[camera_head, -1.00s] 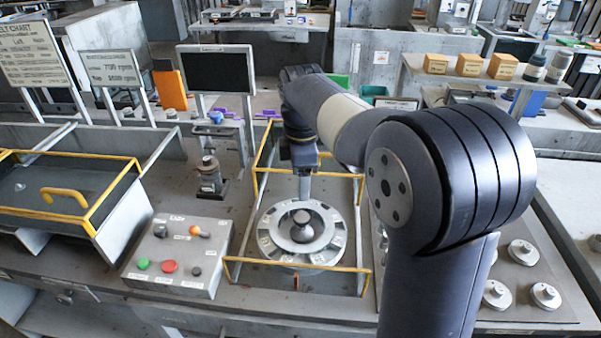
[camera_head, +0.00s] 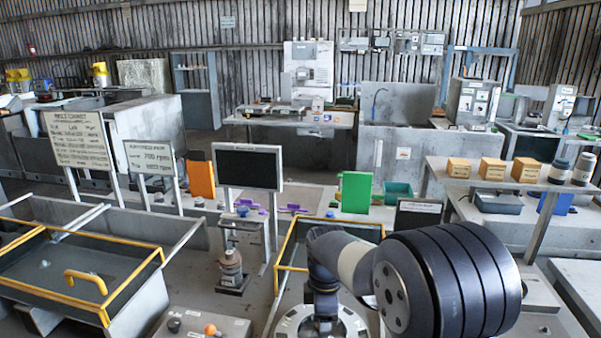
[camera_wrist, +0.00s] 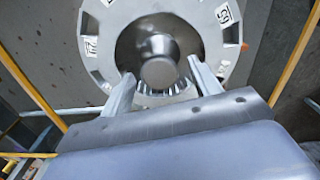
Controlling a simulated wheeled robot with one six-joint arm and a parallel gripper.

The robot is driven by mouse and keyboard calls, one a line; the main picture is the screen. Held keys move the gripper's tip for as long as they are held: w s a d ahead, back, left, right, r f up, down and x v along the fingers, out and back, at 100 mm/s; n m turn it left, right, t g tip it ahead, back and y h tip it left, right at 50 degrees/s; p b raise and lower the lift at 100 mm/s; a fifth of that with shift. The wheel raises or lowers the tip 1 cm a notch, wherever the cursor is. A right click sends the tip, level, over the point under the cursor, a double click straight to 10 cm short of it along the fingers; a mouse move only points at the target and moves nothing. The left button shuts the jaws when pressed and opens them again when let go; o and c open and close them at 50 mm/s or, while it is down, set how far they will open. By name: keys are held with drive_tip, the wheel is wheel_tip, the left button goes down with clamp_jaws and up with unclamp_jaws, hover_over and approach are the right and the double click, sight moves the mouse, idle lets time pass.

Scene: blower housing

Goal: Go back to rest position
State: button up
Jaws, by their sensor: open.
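My gripper (camera_wrist: 163,86) is open in the wrist view, with its two fingers apart. Between and beyond the fingertips is a round metal hub (camera_wrist: 158,47), and I cannot tell whether they touch it. The hub sits in the middle of a pale slotted disc (camera_wrist: 108,18) with small labels around its rim. In the head view the disc (camera_head: 290,325) shows only in part at the bottom edge. My arm reaches over it there and hides the gripper's fingertips.
Yellow rails (camera_head: 292,240) frame the disc's bay. A control box (camera_head: 205,328) and a small fixture (camera_head: 231,270) stand left of it. A dark screen (camera_head: 250,167) and a green panel (camera_head: 356,192) stand behind. Boxes (camera_head: 458,167) sit on a shelf at right.

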idle(0.4)
wheel_tip(320, 180, up, 11)
wheel_tip(320, 180, down, 11)
drive_tip(key=shift+f, duration=0.1)
drive_tip(key=m, duration=0.5)
drive_tip(key=shift+b, duration=0.35)
drive_tip(key=m+b, duration=0.1)
drive_tip(key=m, duration=0.5)
drive_tip(key=m+b, duration=0.1)
drive_tip(key=m, duration=0.3)
drive_tip(key=shift+m, duration=0.4)
drive_tip(key=m+b, duration=0.1)
drive_tip(key=m, duration=0.3)
drive_tip(key=shift+r, duration=0.8)
